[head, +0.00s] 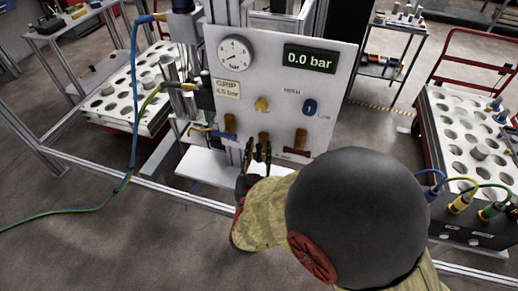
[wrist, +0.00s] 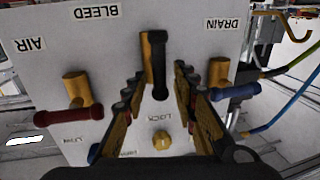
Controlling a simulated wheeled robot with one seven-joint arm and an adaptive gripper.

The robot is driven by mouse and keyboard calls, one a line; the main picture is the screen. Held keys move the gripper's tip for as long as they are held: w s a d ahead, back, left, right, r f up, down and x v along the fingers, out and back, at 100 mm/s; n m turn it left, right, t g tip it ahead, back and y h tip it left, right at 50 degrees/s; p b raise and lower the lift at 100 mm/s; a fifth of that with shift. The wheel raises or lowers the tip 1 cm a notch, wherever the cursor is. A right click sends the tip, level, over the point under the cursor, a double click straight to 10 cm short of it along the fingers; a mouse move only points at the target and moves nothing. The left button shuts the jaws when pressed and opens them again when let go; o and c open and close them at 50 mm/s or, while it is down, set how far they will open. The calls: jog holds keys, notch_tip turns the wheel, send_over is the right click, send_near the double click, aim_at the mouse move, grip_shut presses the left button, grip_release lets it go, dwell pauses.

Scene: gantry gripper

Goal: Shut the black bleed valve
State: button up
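The black bleed valve has a black handle (wrist: 158,65) on a brass body (wrist: 146,62), near the BLEED label (wrist: 97,12) in the wrist view. The handle lies up and down in that picture. My gripper (wrist: 158,78) is open, with one finger on each side of the handle's lower end and visible gaps between. I cannot tell how deep the fingertips reach. In the head view my gripper (head: 258,150) is in front of the panel's lower middle valve (head: 263,137) and hides its handle.
The panel (head: 280,85) carries a gauge (head: 236,53), a display (head: 309,59) reading 0.0 bar, and a blue knob (head: 309,107). A brass knob (wrist: 161,141) sits between my fingers' bases in the wrist picture.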

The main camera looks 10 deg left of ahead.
jog(key=shift+w, duration=0.1)
jog(key=shift+c, duration=0.9)
grip_shut()
